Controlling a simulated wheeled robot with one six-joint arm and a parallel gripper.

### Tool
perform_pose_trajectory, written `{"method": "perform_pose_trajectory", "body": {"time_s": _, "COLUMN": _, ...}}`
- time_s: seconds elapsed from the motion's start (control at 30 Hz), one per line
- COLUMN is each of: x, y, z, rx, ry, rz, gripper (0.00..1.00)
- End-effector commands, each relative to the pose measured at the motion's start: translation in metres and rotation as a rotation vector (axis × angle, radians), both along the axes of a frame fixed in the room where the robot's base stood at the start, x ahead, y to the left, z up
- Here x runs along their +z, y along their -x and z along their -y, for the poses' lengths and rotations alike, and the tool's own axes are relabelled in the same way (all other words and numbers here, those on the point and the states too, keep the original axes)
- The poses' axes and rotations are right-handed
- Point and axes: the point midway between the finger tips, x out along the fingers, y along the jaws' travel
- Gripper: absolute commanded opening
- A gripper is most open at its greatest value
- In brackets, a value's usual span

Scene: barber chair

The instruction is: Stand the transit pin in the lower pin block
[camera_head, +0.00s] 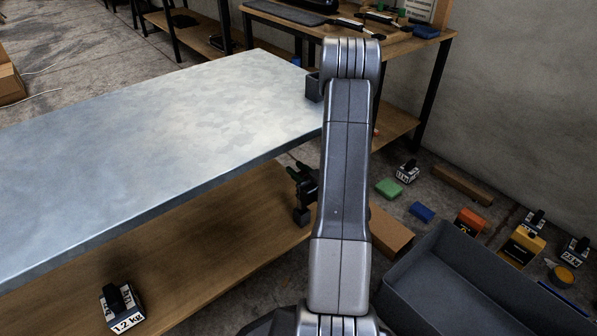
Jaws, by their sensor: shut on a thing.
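My gripper (297,176) shows as a small dark shape left of my arm, between the tabletop and the lower shelf. It is shut on a slim, dark greenish thing, which I take to be the transit pin; my arm and the small size hide its details. A dark block (302,216) at the right end of the lower shelf, just below my gripper, looks like the lower pin block. I cannot tell whether the pin touches it. A similar dark block (313,88) sits at the right end of the tabletop, partly behind my arm.
A grey bin (470,285) stands at lower right, with several weights and coloured blocks on the floor. A wooden workbench (445,42) stands behind.

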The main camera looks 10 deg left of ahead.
Motion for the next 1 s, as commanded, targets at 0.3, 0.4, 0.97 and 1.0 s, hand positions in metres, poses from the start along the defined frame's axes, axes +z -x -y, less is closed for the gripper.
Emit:
{"method": "perform_pose_trajectory", "body": {"time_s": 0.3, "x": 0.000, "y": 0.000, "z": 0.000, "rx": 0.000, "ry": 0.000, "rz": 0.000, "gripper": 0.00}}
{"method": "perform_pose_trajectory", "body": {"time_s": 0.4, "x": 0.000, "y": 0.000, "z": 0.000, "rx": 0.000, "ry": 0.000, "rz": 0.000, "gripper": 0.00}}
{"method": "perform_pose_trajectory", "body": {"time_s": 0.97, "x": -0.013, "y": 0.000, "z": 0.000, "rx": 0.000, "ry": -0.001, "rz": 0.001, "gripper": 0.00}}
{"method": "perform_pose_trajectory", "body": {"time_s": 1.0, "x": -0.014, "y": 0.000, "z": 0.000, "rx": 0.000, "ry": -0.001, "rz": 0.001, "gripper": 0.00}}
